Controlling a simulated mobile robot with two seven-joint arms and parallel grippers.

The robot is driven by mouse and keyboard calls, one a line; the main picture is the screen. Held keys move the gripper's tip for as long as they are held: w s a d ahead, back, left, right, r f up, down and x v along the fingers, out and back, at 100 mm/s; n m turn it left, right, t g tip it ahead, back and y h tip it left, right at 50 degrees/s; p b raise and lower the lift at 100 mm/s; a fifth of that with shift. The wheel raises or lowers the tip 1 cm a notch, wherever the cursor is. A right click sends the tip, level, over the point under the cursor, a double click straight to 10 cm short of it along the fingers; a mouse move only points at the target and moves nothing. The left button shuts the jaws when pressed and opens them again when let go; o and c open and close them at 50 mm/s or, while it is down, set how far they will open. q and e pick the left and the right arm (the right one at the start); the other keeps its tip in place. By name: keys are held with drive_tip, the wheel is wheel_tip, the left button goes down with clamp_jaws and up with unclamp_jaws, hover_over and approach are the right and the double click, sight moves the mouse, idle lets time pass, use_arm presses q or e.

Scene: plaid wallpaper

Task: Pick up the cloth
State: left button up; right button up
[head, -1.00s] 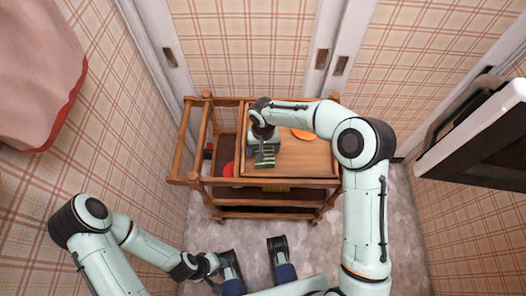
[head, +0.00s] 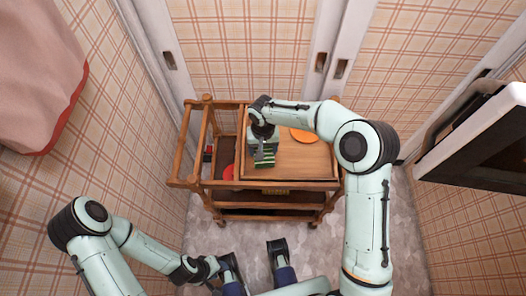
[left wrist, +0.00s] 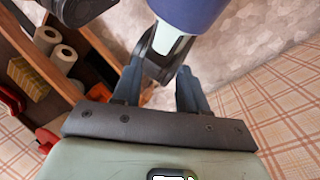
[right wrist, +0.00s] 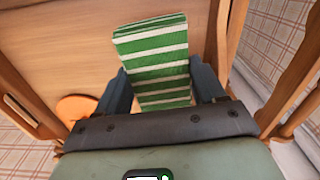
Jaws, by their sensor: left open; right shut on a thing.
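The cloth (head: 265,160) is folded, with green and white stripes. It is over the wooden top of the cart in the head view. In the right wrist view the cloth (right wrist: 158,60) stands out between the fingers of my right gripper (right wrist: 160,88), which is shut on it. Whether the cloth still touches the cart top cannot be told. My left gripper (left wrist: 160,92) is open and empty, low in front of the cart and well apart from the cloth.
The wooden cart (head: 300,172) has raised rails and posts around its top. An orange disc (head: 303,135) lies behind the cloth, and a red object (head: 228,172) is at the left. Paper rolls (left wrist: 63,57) sit on a lower shelf. Plaid walls close in the sides.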

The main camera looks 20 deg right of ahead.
wheel_tip(320, 180, up, 17)
drive_tip(key=p, duration=0.2)
drive_tip(key=shift+r, duration=0.1)
drive_tip(key=shift+o, duration=0.9)
